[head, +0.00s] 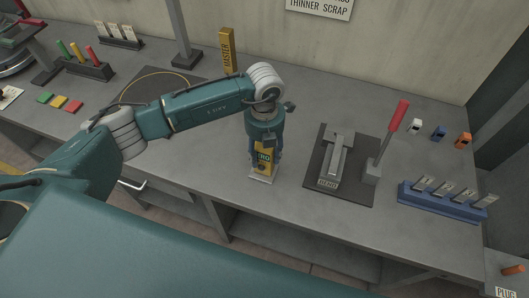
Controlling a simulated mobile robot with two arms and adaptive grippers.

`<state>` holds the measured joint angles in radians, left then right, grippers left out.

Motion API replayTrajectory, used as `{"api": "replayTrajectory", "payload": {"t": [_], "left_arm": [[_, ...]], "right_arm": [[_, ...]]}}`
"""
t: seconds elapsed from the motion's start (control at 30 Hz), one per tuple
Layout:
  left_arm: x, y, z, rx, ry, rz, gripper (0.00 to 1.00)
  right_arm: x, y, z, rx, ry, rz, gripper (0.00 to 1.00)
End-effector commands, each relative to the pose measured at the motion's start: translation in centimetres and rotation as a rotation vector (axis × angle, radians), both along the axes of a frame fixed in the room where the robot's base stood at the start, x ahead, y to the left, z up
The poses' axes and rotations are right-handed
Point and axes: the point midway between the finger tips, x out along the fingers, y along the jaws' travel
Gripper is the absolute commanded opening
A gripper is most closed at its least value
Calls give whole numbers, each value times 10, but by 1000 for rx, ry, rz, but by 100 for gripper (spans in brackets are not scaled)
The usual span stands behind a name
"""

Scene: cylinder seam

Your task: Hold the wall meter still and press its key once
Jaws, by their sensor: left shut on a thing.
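My left gripper (265,154) points down over the bench and is shut on a yellow block-like instrument (264,168). The instrument stands upright near the bench's front edge, with a dark label of light letters that I cannot fully read. A pale flat part (262,179) shows at its foot. The gripper hides its top and sides. I cannot tell for sure that it is the wall meter, and no key can be made out on it. My right gripper is not in view.
Right of the instrument, a dark plate (318,184) carries a grey fixture and a red-handled lever (397,116). A blue rack (445,203) stands farther right. A yellow "MASTER" block (227,48) stands behind my arm. A dark mat (150,84) lies at left. The bench just left of the instrument is clear.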

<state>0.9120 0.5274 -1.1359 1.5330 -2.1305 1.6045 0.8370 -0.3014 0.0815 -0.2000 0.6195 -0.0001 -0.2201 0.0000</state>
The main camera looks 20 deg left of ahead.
Motion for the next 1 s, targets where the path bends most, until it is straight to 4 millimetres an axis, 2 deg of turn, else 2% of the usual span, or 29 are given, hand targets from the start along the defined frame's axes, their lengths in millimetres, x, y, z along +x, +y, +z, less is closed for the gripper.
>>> {"api": "replayTrajectory", "payload": {"t": [0.27, 0.5, 0.6, 1.0], "left_arm": [[0, 0, 1, 0, -1, 0, 11], [0, 0, 1, 0, -1, 0, 11], [0, 0, 1, 0, -1, 0, 11], [0, 0, 1, -1, -1, 0, 11]], "right_arm": [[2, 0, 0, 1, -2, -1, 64], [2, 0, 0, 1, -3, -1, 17], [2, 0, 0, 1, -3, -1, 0], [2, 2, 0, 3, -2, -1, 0]]}}
